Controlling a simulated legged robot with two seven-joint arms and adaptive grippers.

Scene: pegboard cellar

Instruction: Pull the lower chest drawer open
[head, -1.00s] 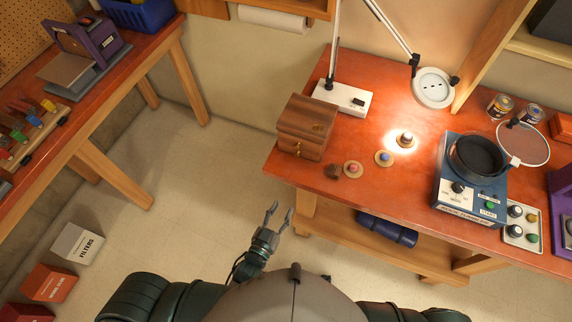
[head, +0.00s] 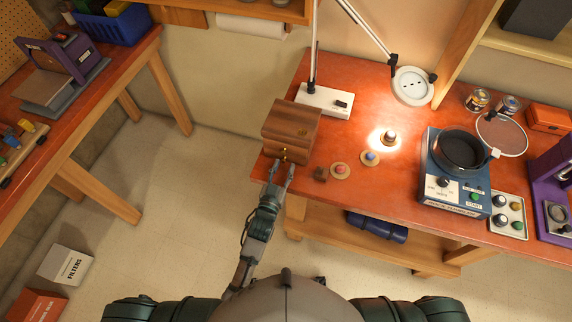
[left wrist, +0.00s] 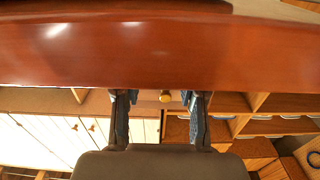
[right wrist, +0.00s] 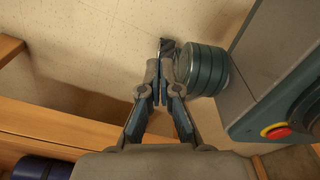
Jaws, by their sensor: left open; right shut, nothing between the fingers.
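The small brown wooden chest (head: 291,122) stands at the left end of the orange-red bench top in the head view. Its drawer front faces me, with small brass knobs low on it; the fingers partly cover that area. My left gripper (head: 279,166) is open at the chest's lower front, over the bench edge. My right gripper (right wrist: 161,66) is shut and empty in the right wrist view.
A dark small block (head: 320,174) and a disc with a red knob (head: 341,170) lie right of the chest. The lamp's white base (head: 325,101) stands behind it. A blue tumbler machine (head: 455,175) is farther right.

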